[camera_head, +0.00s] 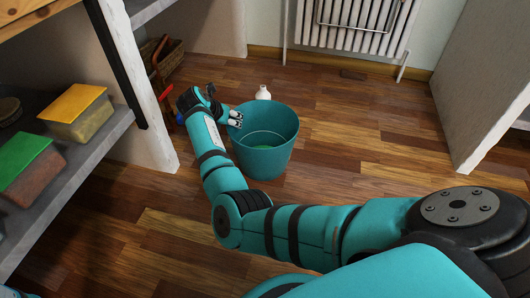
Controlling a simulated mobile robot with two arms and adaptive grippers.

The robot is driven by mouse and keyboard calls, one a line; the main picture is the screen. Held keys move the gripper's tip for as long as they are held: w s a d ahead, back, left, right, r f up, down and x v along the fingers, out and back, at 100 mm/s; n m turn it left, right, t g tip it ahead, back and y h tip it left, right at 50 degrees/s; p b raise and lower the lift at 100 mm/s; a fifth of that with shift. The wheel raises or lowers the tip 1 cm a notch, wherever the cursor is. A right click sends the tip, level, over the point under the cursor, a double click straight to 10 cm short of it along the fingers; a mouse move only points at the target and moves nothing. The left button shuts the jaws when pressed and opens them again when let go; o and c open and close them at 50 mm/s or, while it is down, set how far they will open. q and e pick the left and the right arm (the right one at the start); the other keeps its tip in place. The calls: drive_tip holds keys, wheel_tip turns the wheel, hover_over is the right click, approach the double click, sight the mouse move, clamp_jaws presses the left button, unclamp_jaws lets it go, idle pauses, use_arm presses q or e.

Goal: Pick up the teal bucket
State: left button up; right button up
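The teal bucket (264,158) stands upright on the wooden floor in the middle of the head view. Its open top faces up, and a lighter green patch shows on its inside bottom. My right arm reaches in from the right and bends toward the bucket's left side. My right gripper (236,118) is at the bucket's left rim, with its pale fingertips overlapping the rim in the picture. I cannot tell whether the fingers touch or grip the rim. My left gripper is not in view.
A white bottle (263,93) stands just behind the bucket. A radiator (345,25) is on the back wall. Shelves at left hold a yellow-lidded box (78,112) and a green-lidded box (27,167). A wicker basket (163,58) sits behind the left partition. Floor right of the bucket is clear.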

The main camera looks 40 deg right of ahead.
drive_tip(key=shift+c, duration=0.3)
clamp_jaws()
drive_tip(key=shift+d, duration=0.1)
